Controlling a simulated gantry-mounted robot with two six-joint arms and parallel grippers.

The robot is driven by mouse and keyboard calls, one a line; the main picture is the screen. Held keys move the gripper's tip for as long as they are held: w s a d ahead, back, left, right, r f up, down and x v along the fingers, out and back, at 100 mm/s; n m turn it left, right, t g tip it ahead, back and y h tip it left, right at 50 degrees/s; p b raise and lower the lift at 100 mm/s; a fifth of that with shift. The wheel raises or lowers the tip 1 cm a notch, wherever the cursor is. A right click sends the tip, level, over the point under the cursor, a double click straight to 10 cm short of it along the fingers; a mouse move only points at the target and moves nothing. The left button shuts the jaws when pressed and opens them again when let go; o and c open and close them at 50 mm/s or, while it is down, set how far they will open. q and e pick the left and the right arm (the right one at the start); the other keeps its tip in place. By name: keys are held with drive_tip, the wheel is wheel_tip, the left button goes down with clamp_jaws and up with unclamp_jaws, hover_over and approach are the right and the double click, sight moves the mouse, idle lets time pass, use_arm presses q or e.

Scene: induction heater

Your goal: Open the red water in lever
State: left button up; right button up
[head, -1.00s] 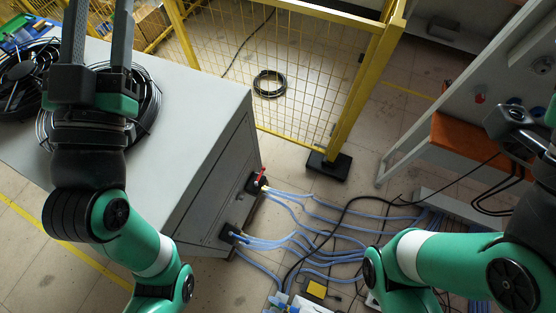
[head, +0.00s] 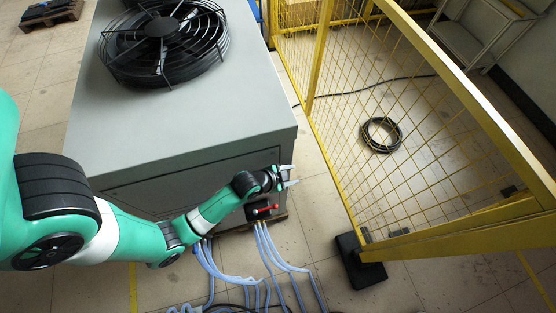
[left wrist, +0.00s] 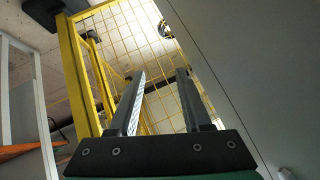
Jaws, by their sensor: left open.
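The red lever (head: 263,210) is on a dark valve block low at the right end of the grey cabinet's front (head: 185,95). It lies roughly sideways in the picture, with blue hoses running down from the block. My left gripper (head: 292,176) is open and empty, just above the lever in the head view and apart from it, its fingers pointing right. In the left wrist view, the open fingers (left wrist: 160,75) point toward the yellow fence, with the cabinet side at right; the lever does not show there. My right gripper is not in view.
A yellow mesh fence (head: 325,150) with a black foot (head: 358,262) stands right of the cabinet. A coiled black hose (head: 381,134) lies on the floor behind the mesh. Blue hoses (head: 232,280) spread over the floor below the valve. A black fan (head: 165,45) tops the cabinet.

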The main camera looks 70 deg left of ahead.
use_arm(q)
drive_tip(key=s+f+g+b, duration=0.3)
drive_tip(key=s+f, duration=0.6)
drive_tip(key=f, duration=0.3)
drive_tip(key=n+g+b, duration=0.1)
drive_tip(key=b, duration=0.1)
approach(268, 208)
drive_tip(key=shift+h, duration=0.3)
drive_tip(key=b+x, duration=0.4)
drive_tip(key=x, duration=0.1)
drive_tip(key=b+x, duration=0.2)
drive_tip(key=shift+a+f, duration=0.35)
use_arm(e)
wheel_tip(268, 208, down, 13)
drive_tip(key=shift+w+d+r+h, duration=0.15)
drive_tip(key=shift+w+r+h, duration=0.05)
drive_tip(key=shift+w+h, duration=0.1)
use_arm(q)
clamp_jaws()
